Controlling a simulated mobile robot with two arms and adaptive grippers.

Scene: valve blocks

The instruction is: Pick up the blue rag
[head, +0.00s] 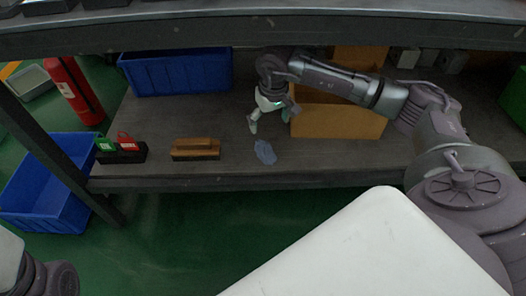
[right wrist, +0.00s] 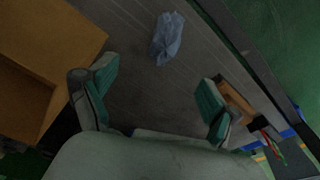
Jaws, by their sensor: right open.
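The blue rag (head: 265,152) lies crumpled on the dark shelf near its front edge in the head view. It also shows in the right wrist view (right wrist: 167,38), beyond my fingertips and between their directions. My right gripper (head: 269,119) is above the shelf, a little behind the rag and apart from it. In the right wrist view its two green-padded fingers (right wrist: 158,82) are spread wide with nothing between them. My left gripper is not visible; only a part of my left arm shows at the lower left of the head view.
A cardboard box (head: 338,122) stands close to the right of my right gripper. A wooden brush-like block (head: 196,150) and a black holder (head: 121,154) with green and red items sit to the left. A blue bin (head: 178,73) is at the back. An upper shelf (head: 200,32) overhangs.

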